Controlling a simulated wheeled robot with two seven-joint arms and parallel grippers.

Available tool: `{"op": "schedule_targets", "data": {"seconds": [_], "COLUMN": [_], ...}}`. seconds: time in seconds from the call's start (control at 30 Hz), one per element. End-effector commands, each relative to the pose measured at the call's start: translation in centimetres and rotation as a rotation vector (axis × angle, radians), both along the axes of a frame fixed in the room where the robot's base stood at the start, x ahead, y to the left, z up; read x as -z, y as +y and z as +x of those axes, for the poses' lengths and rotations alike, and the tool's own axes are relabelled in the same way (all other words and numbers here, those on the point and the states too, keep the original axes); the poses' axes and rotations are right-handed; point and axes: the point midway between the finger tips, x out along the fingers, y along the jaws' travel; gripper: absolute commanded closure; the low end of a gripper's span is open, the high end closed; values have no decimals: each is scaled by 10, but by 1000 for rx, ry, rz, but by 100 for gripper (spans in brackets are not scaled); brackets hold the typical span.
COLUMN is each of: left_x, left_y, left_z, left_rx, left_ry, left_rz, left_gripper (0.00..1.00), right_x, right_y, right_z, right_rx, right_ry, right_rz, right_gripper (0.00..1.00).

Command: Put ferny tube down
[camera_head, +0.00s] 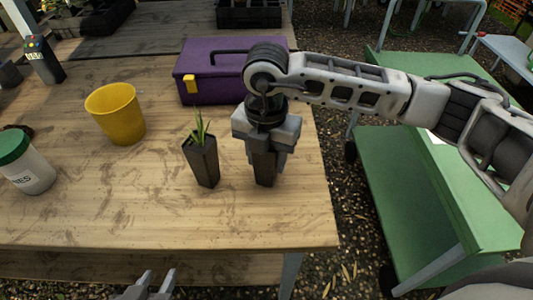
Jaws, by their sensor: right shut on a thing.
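My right gripper (266,150) points down over the right part of the wooden table and is shut on a dark square tube (265,172). The tube is upright, and its base is at or very near the tabletop; I cannot tell if it touches. Its top and any plant in it are hidden by the gripper, so I cannot confirm that it is the ferny tube. A similar dark tube (204,163) with spiky green leaves stands on the table just left of it. My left gripper (157,280) is at the bottom edge, its two fingertips apart and empty.
The wooden table (120,215) has clear room in front. A purple toolbox (215,78) is behind the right gripper. A yellow pot (117,115) and a white tub with green lid (28,168) stand left. A green bench (410,185) is to the right, beyond a gap.

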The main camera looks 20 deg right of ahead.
Motion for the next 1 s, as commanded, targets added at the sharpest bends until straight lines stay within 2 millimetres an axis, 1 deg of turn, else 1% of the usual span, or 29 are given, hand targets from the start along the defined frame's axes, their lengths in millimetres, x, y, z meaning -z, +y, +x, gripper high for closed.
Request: {"op": "schedule_targets", "data": {"seconds": [0.17, 0.2, 0.27, 0.3, 0.53, 0.63, 0.67, 0.77, 1.0], "left_x": [4, 3, 1, 0, -6, -11, -9, -5, 1], "left_y": [0, 0, 0, -1, -1, -1, 0, 0, -1], "left_z": [0, 0, 1, 1, 3, 3, 3, 3, 2], "left_rx": [0, 0, 0, 1, 0, 0, 0, 0, 0], "left_ry": [-1, -2, -4, -7, -19, -18, -17, -15, -8], "left_rz": [-2, -3, -4, -5, -8, -6, -3, -3, -6], "left_gripper": [64, 64, 64, 64, 64, 64, 64, 64, 64], "right_x": [4, 4, 3, 3, 3, -3, -4, -18, -70], "right_y": [0, 0, 0, 0, 0, 0, 0, 0, 1], "right_z": [0, 0, 0, 0, 0, 0, 0, 1, 1], "right_rx": [0, 0, 0, 0, 0, 0, 0, -2, -2], "right_ry": [-1, 0, 0, 0, 0, 0, -1, -4, -5], "right_rz": [1, 0, 0, 0, 0, 0, 0, 2, 1], "right_gripper": [82, 53, 36, 34, 34, 34, 34, 34, 34]}}
